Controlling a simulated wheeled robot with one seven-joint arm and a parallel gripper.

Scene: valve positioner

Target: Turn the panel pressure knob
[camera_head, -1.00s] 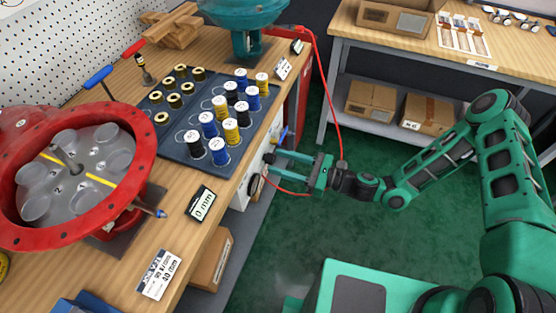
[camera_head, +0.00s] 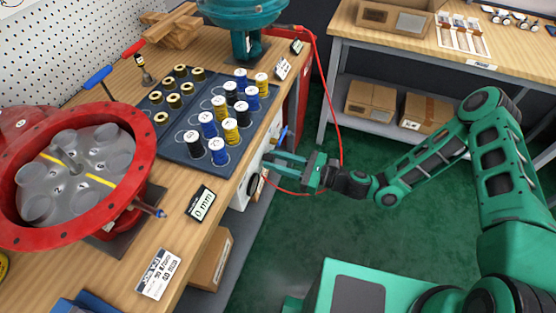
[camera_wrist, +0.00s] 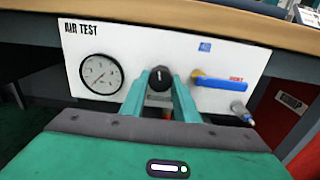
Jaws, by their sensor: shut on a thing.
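The black pressure knob (camera_wrist: 160,79) is on the white AIR TEST panel (camera_wrist: 75,50), in the middle of the wrist view. My gripper (camera_wrist: 160,92) is shut on the knob, with one green finger at each side of it. In the head view my gripper (camera_head: 270,165) reaches left to the panel (camera_head: 241,191) on the bench front. The knob is hidden there by the bench edge and fingers. A round gauge (camera_wrist: 101,74) sits left of the knob. Its dark needle points to the lower left.
A blue-handled lever (camera_wrist: 220,82) marked VENT and a metal fitting (camera_wrist: 243,112) are right of the knob. A red hose (camera_head: 318,90) hangs near my gripper. The wooden bench (camera_head: 175,225) overhangs the panel. Green floor is clear below my arm.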

